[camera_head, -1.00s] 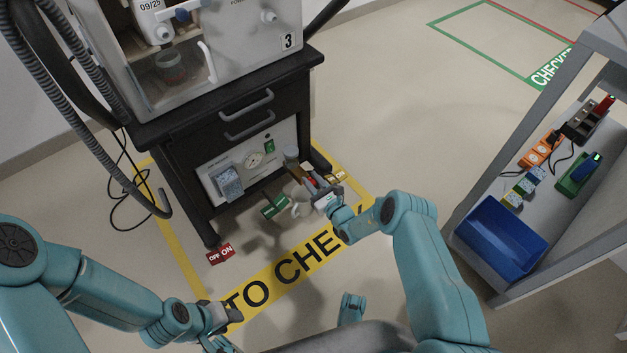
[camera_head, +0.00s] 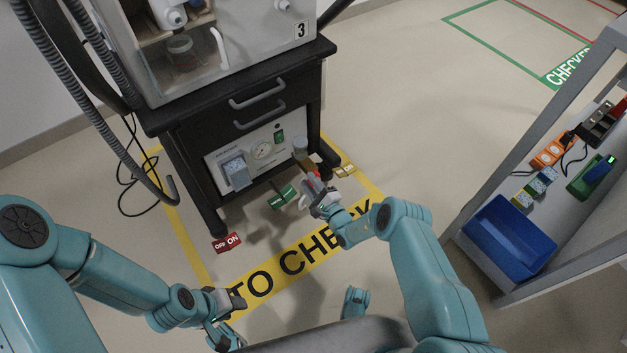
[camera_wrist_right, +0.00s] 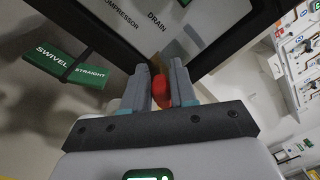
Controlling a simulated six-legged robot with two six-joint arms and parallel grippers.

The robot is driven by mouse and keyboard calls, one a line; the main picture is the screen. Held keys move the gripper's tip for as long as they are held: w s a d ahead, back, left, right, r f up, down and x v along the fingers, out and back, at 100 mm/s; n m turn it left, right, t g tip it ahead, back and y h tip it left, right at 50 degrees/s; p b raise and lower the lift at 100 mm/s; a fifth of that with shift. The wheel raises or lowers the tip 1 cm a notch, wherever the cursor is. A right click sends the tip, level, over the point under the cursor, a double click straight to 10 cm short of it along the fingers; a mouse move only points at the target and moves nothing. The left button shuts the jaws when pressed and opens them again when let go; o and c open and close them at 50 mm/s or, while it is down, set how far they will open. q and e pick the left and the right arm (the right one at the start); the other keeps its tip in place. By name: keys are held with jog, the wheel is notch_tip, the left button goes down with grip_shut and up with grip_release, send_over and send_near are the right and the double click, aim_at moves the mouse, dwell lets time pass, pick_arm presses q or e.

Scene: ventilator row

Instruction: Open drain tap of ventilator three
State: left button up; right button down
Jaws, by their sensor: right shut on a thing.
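Ventilator three (camera_head: 240,70), marked "3", stands on a black cart (camera_head: 190,150) at the upper left. The cart's lower front panel (camera_head: 225,168) carries a gauge. My right gripper (camera_head: 312,190) is low by the cart's front right corner, beside the amber bowl (camera_head: 300,148). In the right wrist view its jaws (camera_wrist_right: 160,80) are shut on the red drain tap (camera_wrist_right: 162,92), which shows between the fingers. My left gripper (camera_head: 228,312) is low over the floor; its jaw opening is unclear.
A green "SWIVEL / STRAIGHT" tag (camera_wrist_right: 75,62) lies left of the right gripper. A red OFF/ON tag (camera_head: 227,242) and a yellow tag (camera_head: 344,170) are near the cart's feet. A grey shelf with a blue bin (camera_head: 505,240) stands right. Yellow floor marking (camera_head: 285,265) surrounds the cart.

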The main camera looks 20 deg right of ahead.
pick_arm(q)
jog(key=shift+w+f+b, duration=0.4)
jog(key=shift+f+b, duration=0.1)
jog(key=shift+f, duration=0.1)
pick_arm(e)
jog(key=shift+s+a+f+n, duration=0.15)
jog(key=shift+f+n, duration=0.35)
jog(key=shift+n, duration=0.7)
jog(key=shift+a+f+n, duration=0.2)
jog(key=shift+f+n, duration=0.3)
jog(key=shift+n, duration=0.7)
pick_arm(q)
jog(key=shift+a, duration=0.1)
pick_arm(e)
jog(key=c, duration=1)
grip_release()
pick_arm(q)
jog(key=shift+f, duration=0.1)
pick_arm(e)
jog(key=shift+s+d+f, duration=0.1)
